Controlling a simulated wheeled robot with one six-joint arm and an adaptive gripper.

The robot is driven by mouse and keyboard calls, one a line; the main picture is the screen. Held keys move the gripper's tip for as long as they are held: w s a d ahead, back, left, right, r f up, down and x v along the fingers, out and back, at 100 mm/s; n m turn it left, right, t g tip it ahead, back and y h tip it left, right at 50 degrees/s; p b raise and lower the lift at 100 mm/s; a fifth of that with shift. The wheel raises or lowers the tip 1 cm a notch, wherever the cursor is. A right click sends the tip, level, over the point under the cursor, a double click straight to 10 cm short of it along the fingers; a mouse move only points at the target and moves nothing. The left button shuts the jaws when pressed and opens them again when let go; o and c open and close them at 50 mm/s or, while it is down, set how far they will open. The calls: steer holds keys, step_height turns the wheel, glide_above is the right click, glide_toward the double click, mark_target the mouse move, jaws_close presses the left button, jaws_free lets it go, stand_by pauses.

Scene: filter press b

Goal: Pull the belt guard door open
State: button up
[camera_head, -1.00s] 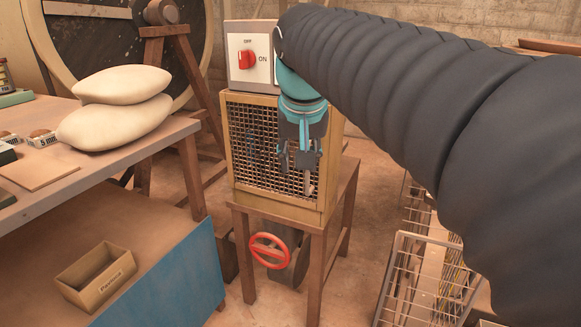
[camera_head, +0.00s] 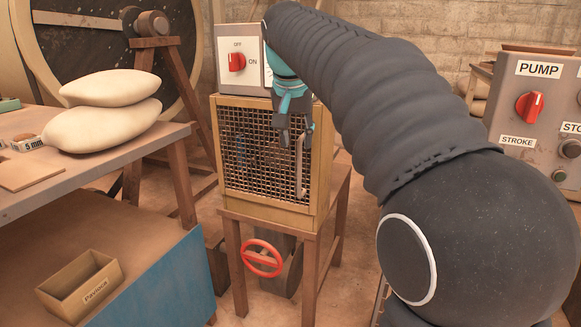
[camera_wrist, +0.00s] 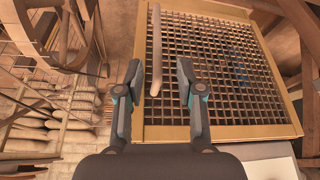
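The belt guard door is a wire mesh panel in a tan frame (camera_head: 262,203), shut on the front of a box on a wooden stand. A pale vertical bar handle (camera_head: 300,172) is on its right side. My gripper (camera_head: 294,138) is in front of the door at the handle's upper end. In the wrist view my gripper (camera_wrist: 159,80) is open, with one finger on each side of the handle (camera_wrist: 156,45) in the picture. The handle's near end shows between the fingertips. I see no contact, and the depth between them is unclear. The mesh door (camera_wrist: 215,75) fills the background.
A switch box with a red knob (camera_head: 237,62) sits on top of the guard. A red handwheel (camera_head: 262,258) is below it. A workbench with stacked sacks (camera_head: 103,125) stands at left, and a pump panel (camera_head: 530,105) at right. Floor is clear before the stand.

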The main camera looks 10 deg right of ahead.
mark_target(299, 156)
steer(key=b+x, duration=0.1)
steer(key=x, duration=0.6)
steer(key=shift+w+d+f, duration=0.1)
steer(key=shift+d+f, duration=0.1)
steer(key=shift+f, duration=0.15)
jaws_close()
